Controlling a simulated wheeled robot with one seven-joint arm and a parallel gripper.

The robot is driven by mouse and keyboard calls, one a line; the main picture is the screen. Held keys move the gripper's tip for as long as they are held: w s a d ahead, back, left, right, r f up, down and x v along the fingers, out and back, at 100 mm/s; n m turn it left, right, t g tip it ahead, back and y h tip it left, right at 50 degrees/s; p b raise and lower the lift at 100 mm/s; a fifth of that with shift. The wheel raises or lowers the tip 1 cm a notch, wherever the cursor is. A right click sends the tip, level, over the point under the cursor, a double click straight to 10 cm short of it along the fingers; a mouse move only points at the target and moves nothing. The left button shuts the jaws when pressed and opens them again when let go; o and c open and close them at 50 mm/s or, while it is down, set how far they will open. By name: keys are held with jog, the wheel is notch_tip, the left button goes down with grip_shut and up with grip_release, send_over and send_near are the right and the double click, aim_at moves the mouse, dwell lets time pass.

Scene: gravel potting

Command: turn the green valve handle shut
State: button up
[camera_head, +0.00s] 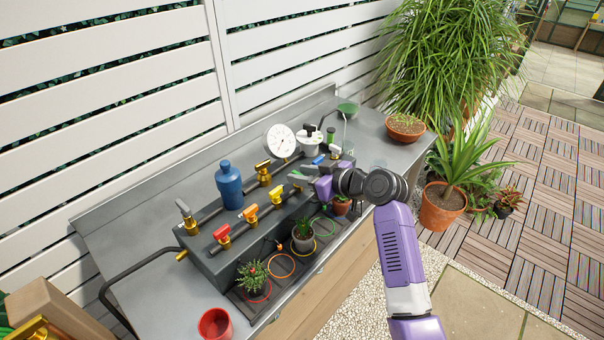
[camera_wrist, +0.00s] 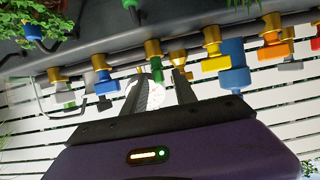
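The green valve handle (camera_wrist: 157,74) hangs from a brass fitting on the pipe in the wrist view. It lies between the tips of my gripper (camera_wrist: 166,78), nearer the left finger. The two fingers are spread apart, with a gap beside the handle, and they do not look closed on it. Whether one finger touches it I cannot tell. In the head view my gripper (camera_head: 306,181) reaches in from the right over the pipe row, and the green handle is mostly hidden there by the gripper and wrist.
Neighbouring valves have blue (camera_wrist: 104,82), yellow (camera_wrist: 216,63) and red (camera_head: 222,235) handles. A blue bottle (camera_head: 229,185) and a white dial gauge (camera_head: 281,140) stand behind. Small potted plants (camera_head: 303,235) line the bench's front. A red cup (camera_head: 215,324) is at the near end.

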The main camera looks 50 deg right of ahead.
jog(key=shift+c, duration=0.4)
grip_shut()
